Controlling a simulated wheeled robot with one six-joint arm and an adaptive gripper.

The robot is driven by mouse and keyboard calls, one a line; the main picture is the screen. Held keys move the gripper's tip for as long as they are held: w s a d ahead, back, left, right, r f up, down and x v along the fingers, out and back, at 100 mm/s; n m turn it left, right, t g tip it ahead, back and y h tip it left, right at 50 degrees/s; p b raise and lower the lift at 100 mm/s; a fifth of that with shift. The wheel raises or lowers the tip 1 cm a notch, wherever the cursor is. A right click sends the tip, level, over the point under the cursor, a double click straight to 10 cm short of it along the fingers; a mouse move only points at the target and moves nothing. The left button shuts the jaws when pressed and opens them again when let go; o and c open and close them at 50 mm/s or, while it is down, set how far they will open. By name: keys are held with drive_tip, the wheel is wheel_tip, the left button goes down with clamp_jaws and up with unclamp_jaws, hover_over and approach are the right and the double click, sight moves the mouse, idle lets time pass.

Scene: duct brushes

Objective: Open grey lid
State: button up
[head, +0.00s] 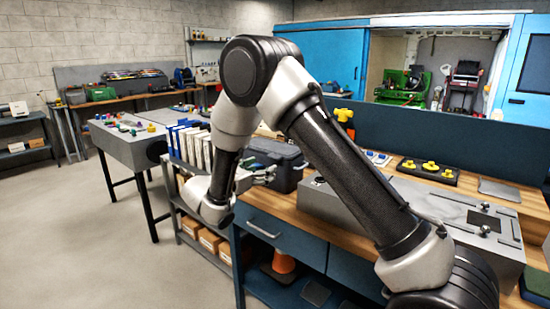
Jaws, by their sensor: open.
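A dark grey case (287,176) stands on the left end of the wooden bench, behind my arm. The gripper is small in this view, and my forearm hides part of the bench to the right of the case.
A long grey metal duct box (460,213) with knobs and a dark opening lies on the bench. Yellow knobs on a black block (428,172) and a flat grey plate (499,189) sit behind it. Upright binders (190,147) stand left of the case. A blue panel (460,148) backs the bench.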

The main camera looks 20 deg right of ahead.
sight(272, 157)
drive_tip(key=shift+n+t, duration=0.5)
drive_tip(key=x, duration=0.3)
drive_tip(key=r+x, duration=0.1)
drive_tip(key=x, duration=0.3)
drive_tip(key=shift+w+r, duration=0.25)
drive_tip(key=shift+w, duration=0.1)
